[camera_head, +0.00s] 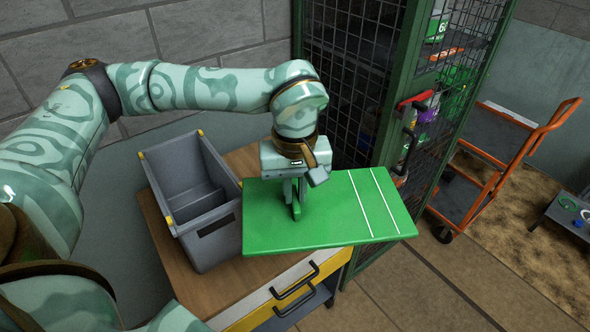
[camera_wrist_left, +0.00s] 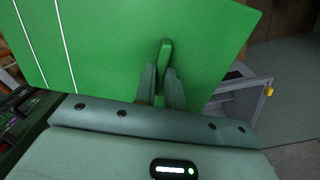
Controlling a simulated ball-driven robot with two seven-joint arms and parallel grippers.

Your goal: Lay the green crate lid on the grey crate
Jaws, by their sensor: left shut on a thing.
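The green crate lid (camera_head: 330,212) is a flat rectangular panel with two white lines near its right end. My left gripper (camera_head: 296,205) is shut on the upright handle of the lid and holds it level, to the right of the crate. In the left wrist view the fingers (camera_wrist_left: 163,85) close on the handle, and the lid (camera_wrist_left: 110,45) fills much of the picture. The grey crate (camera_head: 190,190) stands open on the wooden cabinet top, with yellow corner marks. It also shows in part in the left wrist view (camera_wrist_left: 240,100). My right gripper is out of view.
The wooden cabinet top (camera_head: 165,243) has a yellow drawer with a dark handle (camera_head: 293,280) at its front. A green mesh cage (camera_head: 350,70) stands close behind the lid. An orange cart (camera_head: 490,165) is at the right, away from the cabinet.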

